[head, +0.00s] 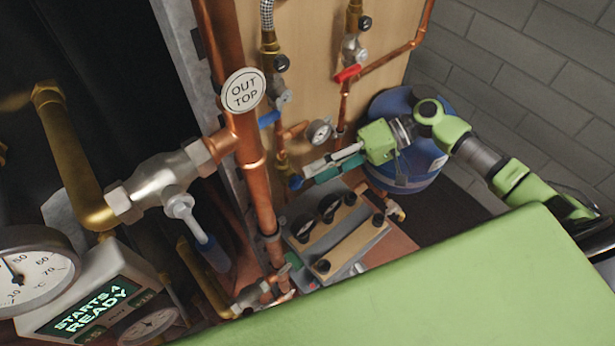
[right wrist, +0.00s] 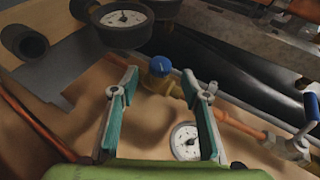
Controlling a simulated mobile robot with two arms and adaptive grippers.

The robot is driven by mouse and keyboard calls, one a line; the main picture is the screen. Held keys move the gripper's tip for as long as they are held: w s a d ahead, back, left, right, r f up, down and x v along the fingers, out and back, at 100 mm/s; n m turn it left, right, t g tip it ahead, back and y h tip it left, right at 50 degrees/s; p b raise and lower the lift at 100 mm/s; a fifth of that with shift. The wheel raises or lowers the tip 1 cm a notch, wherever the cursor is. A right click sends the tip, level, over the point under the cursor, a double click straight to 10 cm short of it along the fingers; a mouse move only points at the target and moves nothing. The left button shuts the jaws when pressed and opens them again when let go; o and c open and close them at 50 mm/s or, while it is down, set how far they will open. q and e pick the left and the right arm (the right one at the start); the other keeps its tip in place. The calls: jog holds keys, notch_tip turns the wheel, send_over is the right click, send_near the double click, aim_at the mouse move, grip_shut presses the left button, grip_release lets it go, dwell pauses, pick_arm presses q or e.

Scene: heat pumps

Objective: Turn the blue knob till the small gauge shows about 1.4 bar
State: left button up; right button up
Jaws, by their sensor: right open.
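The blue knob (head: 295,182) sits on a brass fitting at the pipework in the head view. It also shows in the right wrist view (right wrist: 159,65), ahead of and between the fingertips. My right gripper (right wrist: 160,80) is open, with its green-padded fingers apart. In the head view my right gripper (head: 305,171) reaches in from the right, its tips close to the knob; I cannot tell whether they touch it. The small gauge (head: 319,131) has a white dial above the gripper. It also shows in the right wrist view (right wrist: 186,141), its reading too small to tell. My left gripper is out of view.
A metal plate with dark round fittings (head: 330,205) lies below the gripper. A blue tank (head: 407,172) stands behind my right arm. A red lever valve (head: 347,73) and a blue lever valve (head: 269,119) are on nearby copper pipes. A large gauge (right wrist: 124,18) is beyond the knob.

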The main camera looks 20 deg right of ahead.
jog(key=v, duration=0.7)
jog(key=shift+d, duration=0.3)
jog(key=shift+r, duration=0.15)
